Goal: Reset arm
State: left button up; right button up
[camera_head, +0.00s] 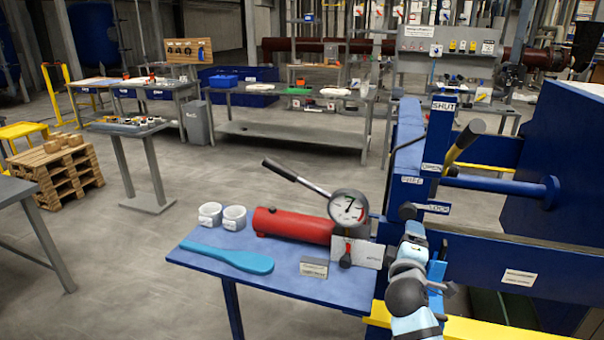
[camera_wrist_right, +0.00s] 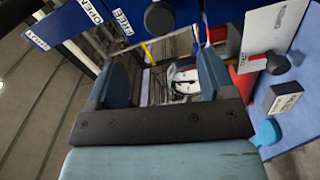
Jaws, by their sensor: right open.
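My right arm rises from the bottom of the head view in front of the blue press frame (camera_head: 407,150). In the wrist view my right gripper (camera_wrist_right: 163,80) is open, with its two dark blue fingers apart and nothing held between them. A lever with a yellow shaft and black grip (camera_head: 466,141) slants up on the press, beside plates reading SHUT (camera_head: 444,106) and OPEN (camera_head: 432,168). Lower plates read FREE (camera_head: 411,180) and LOCK (camera_head: 437,208). My left gripper is not in view.
A blue side table (camera_head: 205,262) holds a red hand pump (camera_head: 292,226) with a gauge (camera_head: 348,208), two white cups (camera_head: 233,218) and a blue paddle (camera_head: 228,258). The press and yellow rail (camera_head: 465,330) crowd the right. Open floor lies left; benches (camera_head: 290,100) stand behind.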

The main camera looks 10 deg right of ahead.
jog(key=s+a+f+m+g+y+p, duration=0.2)
jog(key=s+a+f+y+p, duration=0.55)
jog(key=s+a+f, duration=0.4)
jog(key=s+a+f+m+g+y+p, duration=0.1)
jog(key=s+a+f+m+y, duration=0.1)
jog(key=s, duration=0.6)
jog(key=s+a+f+m+g+y+p, duration=0.1)
jog(key=s+a+f+m+y+p, duration=0.1)
jog(key=s+f, duration=0.3)
jog(key=s+a+y, duration=0.1)
jog(key=s, duration=0.1)
jog(key=shift+s+a+f+m, duration=0.25)
jog(key=shift+s+a+m, duration=0.1)
jog(key=shift+a+m, duration=0.05)
